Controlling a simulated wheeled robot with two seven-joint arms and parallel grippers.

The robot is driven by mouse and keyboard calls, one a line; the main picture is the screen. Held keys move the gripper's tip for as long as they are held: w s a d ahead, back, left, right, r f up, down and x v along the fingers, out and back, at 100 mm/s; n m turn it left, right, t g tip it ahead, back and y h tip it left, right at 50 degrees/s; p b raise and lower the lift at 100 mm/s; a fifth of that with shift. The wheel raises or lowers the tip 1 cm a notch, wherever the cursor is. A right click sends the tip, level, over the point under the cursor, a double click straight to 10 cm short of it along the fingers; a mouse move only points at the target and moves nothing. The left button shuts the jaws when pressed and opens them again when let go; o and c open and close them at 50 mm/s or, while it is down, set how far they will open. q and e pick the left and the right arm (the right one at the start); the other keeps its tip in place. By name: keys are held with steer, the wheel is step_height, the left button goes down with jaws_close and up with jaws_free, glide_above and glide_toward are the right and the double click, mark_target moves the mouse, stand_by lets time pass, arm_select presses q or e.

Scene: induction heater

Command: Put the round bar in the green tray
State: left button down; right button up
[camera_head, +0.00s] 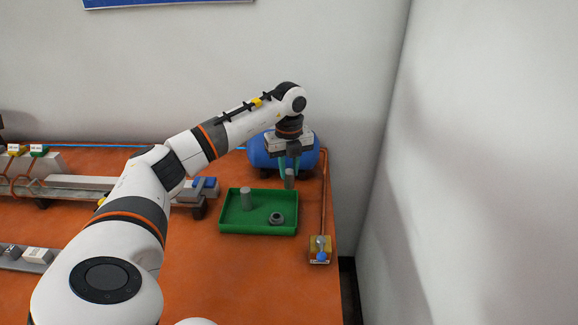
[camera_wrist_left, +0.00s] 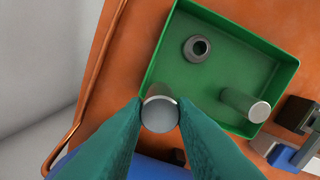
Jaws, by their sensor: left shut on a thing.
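My left gripper (camera_head: 289,166) is shut on a grey round bar (camera_head: 289,180), which hangs upright by the back right corner of the green tray (camera_head: 260,231). In the left wrist view, the fingertips of the left gripper (camera_wrist_left: 160,112) press the round bar (camera_wrist_left: 159,116) from both sides. There the bar shows just outside the rim of the green tray (camera_wrist_left: 165,52). A second grey round bar (camera_head: 246,198) stands in the tray, with a dark ring-shaped part (camera_head: 277,218) near it. My right gripper is not in view.
A blue tank (camera_head: 262,152) lies behind the tray. A small yellow-based fitting (camera_head: 320,250) and a copper-coloured pipe (camera_head: 323,190) are at the table's right edge. Grey and blue blocks (camera_head: 204,188) stand left of the tray. The orange table (camera_head: 230,270) is bare in front.

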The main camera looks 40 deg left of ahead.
mark_target(289, 184)
arm_select(q)
step_height(289, 184, down, 2)
steer(key=shift+f+b, duration=0.15)
steer(key=shift+b, duration=0.55)
steer(key=shift+f+b, duration=0.6)
steer(key=shift+f, duration=1.15)
steer(key=c, duration=1.1)
jaws_free()
steer(key=shift+r, duration=0.1)
step_height(289, 184, up, 12)
steer(key=shift+f, duration=0.1)
